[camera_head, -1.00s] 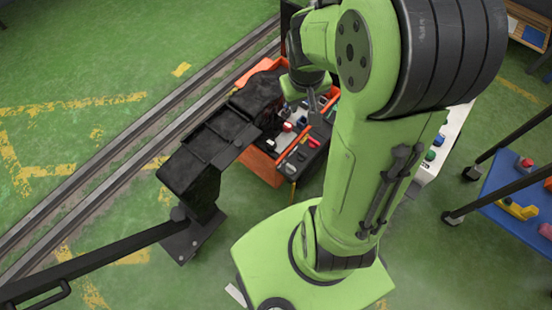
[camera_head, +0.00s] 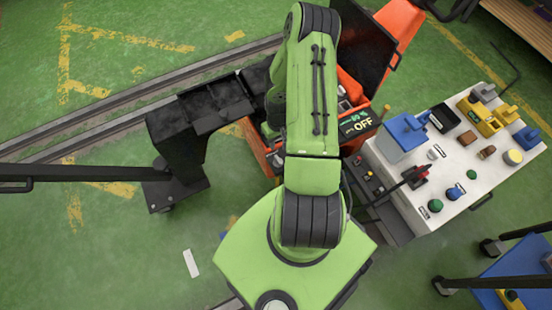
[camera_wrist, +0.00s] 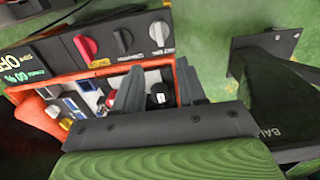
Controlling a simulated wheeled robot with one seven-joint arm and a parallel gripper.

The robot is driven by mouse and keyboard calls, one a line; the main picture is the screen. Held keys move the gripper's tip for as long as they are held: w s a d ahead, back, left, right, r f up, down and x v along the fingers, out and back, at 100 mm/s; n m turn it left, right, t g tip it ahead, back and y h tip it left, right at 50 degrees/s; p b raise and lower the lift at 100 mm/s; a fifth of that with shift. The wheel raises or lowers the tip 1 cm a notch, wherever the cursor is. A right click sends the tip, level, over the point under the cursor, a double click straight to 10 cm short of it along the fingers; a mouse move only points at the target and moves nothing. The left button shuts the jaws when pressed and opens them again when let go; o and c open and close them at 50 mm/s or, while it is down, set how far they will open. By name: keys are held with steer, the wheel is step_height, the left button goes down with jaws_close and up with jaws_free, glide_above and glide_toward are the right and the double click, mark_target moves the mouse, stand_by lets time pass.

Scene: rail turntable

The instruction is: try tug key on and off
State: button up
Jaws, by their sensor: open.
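The orange tug (camera_head: 403,22) is partly hidden under my arm in the head view. Its display (camera_head: 357,122) reads OFF; in the wrist view, tilted, the display (camera_wrist: 20,60) shows OFF and a percent figure. Beside it, the dark panel carries a red rotary switch (camera_wrist: 85,47), a small black switch (camera_wrist: 123,40) and a white knob (camera_wrist: 160,32). Labels are too small to read surely, so I cannot tell which one is the key. My gripper (camera_wrist: 160,84) is open over the orange-edged tray next to this panel, holding nothing visible. My arm hides it in the head view.
A white table (camera_head: 455,185) with blue bins, yellow parts and several coloured buttons stands right of the tug. A blue-topped cart (camera_head: 520,275) is at lower right. Rails (camera_head: 110,128) run at left. A black stand (camera_head: 178,170) is close to my arm. Green floor is open at lower left.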

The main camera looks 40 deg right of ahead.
mark_target(278, 160)
step_height(278, 160, down, 14)
steer(key=b, duration=0.4)
steer(key=shift+b, duration=0.4)
jaws_close()
